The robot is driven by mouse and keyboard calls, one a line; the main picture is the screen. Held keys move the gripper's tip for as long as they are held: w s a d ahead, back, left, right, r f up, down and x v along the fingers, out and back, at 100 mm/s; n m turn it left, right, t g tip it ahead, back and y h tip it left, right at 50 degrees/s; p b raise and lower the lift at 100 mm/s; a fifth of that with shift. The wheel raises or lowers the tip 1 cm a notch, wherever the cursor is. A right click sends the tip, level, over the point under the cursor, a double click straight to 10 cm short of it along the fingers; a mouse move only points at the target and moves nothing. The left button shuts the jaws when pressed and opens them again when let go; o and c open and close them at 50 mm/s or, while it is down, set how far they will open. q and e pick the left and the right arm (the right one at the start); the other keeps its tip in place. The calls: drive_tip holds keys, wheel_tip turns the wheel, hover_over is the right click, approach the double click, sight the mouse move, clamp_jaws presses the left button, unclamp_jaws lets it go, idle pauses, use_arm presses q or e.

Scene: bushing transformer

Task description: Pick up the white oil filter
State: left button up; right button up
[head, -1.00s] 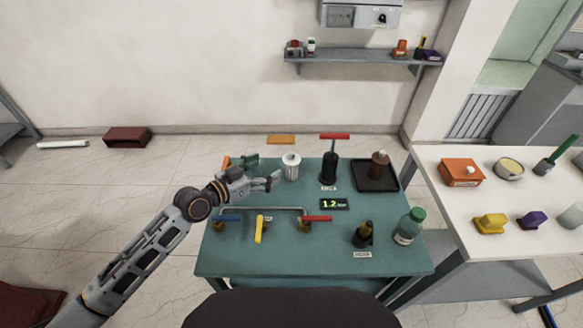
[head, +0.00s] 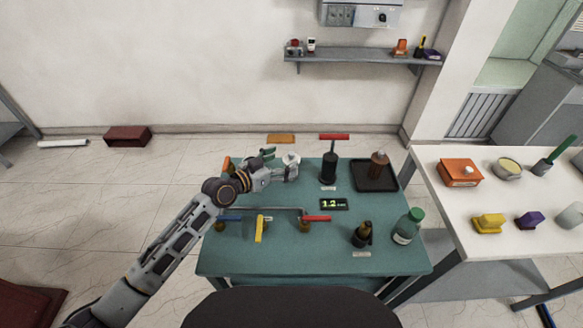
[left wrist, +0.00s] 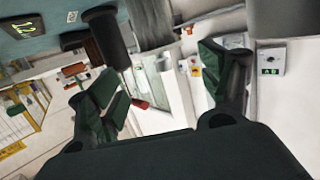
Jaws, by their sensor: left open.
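The white oil filter (head: 291,158) stands at the back of the green table, left of the black hand pump. Its lower part is hidden behind my left gripper (head: 286,174). My left gripper is open, with its fingers at the filter's near side; I cannot tell whether they touch it. In the left wrist view my left gripper (left wrist: 158,72) has its two dark green fingers spread apart, with nothing seen clamped between them. A grey cylindrical surface shows at the top of that view; I cannot tell whether it is the filter. My right gripper is not in view.
The green table (head: 290,262) holds a black pump with a red handle (head: 328,165), a black tray (head: 362,183), a pipe with coloured valve levers (head: 260,229), a display (head: 334,204) and a green-capped bottle (head: 407,228). A white table (head: 440,195) stands at the right.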

sight(291, 153)
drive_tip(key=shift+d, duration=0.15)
use_arm(q)
drive_tip(key=shift+w+d, duration=0.1)
drive_tip(key=shift+w+d+r, duration=0.1)
drive_tip(key=shift+w+d, duration=0.25)
drive_tip(key=shift+w, duration=0.05)
drive_tip(key=shift+w+d+p, duration=0.4)
drive_tip(key=shift+w+d, duration=0.05)
drive_tip(key=shift+w, duration=0.2)
drive_tip(key=shift+x, duration=0.95)
drive_tip(key=shift+w+d, duration=0.15)
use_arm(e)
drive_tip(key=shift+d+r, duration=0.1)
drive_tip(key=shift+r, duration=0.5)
use_arm(q)
drive_tip(key=c, duration=1.5)
